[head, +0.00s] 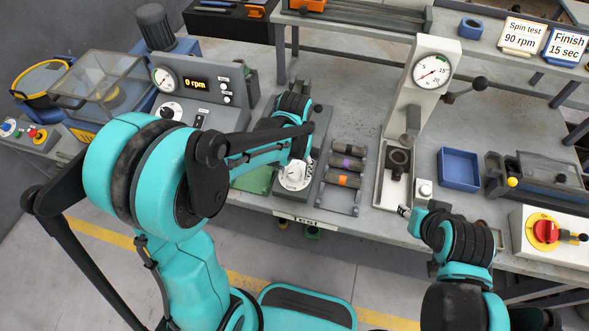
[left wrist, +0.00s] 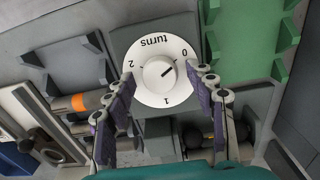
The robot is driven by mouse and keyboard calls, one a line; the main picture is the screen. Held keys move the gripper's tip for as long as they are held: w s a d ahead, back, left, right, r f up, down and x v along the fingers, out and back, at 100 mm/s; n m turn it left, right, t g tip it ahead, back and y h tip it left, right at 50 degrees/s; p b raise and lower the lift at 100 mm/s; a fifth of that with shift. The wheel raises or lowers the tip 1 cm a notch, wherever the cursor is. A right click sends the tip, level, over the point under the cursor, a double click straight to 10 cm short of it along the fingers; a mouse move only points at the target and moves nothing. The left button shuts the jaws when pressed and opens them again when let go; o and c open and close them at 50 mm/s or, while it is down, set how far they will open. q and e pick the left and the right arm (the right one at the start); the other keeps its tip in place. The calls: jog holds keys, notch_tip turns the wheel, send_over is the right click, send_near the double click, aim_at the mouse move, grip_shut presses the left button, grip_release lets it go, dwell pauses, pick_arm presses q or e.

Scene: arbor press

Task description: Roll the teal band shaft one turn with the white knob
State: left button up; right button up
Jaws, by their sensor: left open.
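The white knob (left wrist: 160,72) is a round dial marked "turns" with 0, 1 and 2. Its black pointer line aims towards the 0. In the head view the knob (head: 293,178) is partly covered by my left gripper (head: 296,163). In the left wrist view my left gripper (left wrist: 165,75) is open, with one purple-padded finger at each side of the knob's near half. I cannot tell whether the pads touch it. I cannot make out the teal band shaft; my arm hides part of the machine. My right gripper (head: 404,211) is small at the bench's front edge, its jaws unclear.
A rack (head: 329,203) right of the knob holds shafts, including a purple-banded one (head: 345,163) and an orange-banded one (head: 349,181). A green tray (head: 255,181) lies to the left. The arbor press (head: 424,85) and a blue bin (head: 459,158) stand further right.

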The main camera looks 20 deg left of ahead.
pick_arm(q)
jog(key=c, duration=1.1)
jog(key=shift+c, duration=0.2)
